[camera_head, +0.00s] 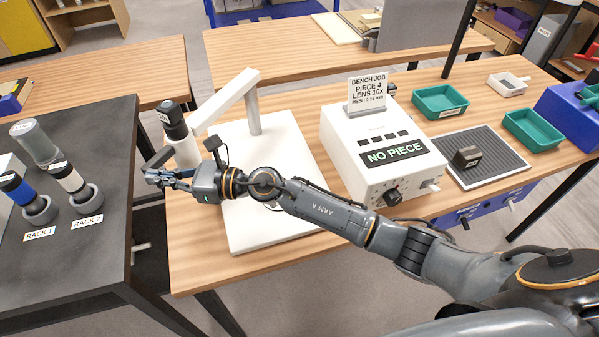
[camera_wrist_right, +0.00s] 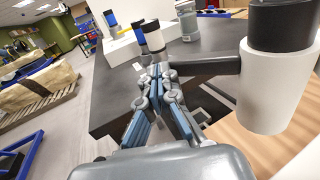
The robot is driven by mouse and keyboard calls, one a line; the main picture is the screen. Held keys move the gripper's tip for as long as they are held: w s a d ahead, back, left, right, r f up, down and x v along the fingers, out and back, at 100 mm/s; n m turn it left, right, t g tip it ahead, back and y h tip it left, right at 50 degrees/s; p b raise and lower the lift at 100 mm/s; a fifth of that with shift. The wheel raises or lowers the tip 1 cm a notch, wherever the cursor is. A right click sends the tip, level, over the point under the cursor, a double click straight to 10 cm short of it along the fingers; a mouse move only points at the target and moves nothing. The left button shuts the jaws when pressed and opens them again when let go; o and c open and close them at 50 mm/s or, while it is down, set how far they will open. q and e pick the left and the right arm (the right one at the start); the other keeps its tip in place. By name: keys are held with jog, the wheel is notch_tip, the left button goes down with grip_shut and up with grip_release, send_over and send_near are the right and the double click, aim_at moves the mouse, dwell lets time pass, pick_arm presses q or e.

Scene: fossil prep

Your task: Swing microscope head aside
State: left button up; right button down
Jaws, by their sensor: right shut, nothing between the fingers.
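The microscope has a white base plate (camera_head: 268,205), a white post and arm (camera_head: 228,102), and a white head (camera_head: 186,150) with a black top. The head hangs left of the plate, near the table's left edge. A dark handle bar (camera_head: 158,157) sticks out from the head. In the right wrist view the head (camera_wrist_right: 272,95) is large at the right, its handle (camera_wrist_right: 208,66) pointing left towards my fingers. My right gripper (camera_head: 152,177) is shut and empty beside the handle; its fingertips also show in the wrist view (camera_wrist_right: 158,74). I cannot tell whether they touch the handle. My left gripper is out of view.
A dark bench (camera_head: 85,265) at the left holds lenses in racks (camera_head: 88,198) and a grey jar (camera_head: 35,143). A white control box (camera_head: 380,150) reading "NO PIECE" stands right of the plate. Green trays (camera_head: 440,101) and a grey mat (camera_head: 495,165) lie farther right.

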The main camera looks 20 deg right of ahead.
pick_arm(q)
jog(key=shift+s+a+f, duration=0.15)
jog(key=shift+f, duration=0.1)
pick_arm(e)
jog(key=w+a+r+m+t+h, duration=0.1)
jog(key=w+a+t, duration=0.1)
jog(key=w+a, duration=0.3)
jog(key=shift+w+a+m, duration=0.3)
jog(key=shift+w+a, duration=0.1)
jog(key=shift+w, duration=1.15)
jog(key=shift+w+a+r, duration=0.1)
jog(key=shift+w+a, duration=0.05)
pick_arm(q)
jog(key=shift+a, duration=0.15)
pick_arm(e)
jog(key=shift+w+a, duration=0.15)
jog(key=shift+a, duration=0.15)
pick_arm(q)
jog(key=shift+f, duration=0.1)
pick_arm(e)
jog(key=shift+d+f, duration=0.1)
jog(key=shift+f, duration=0.2)
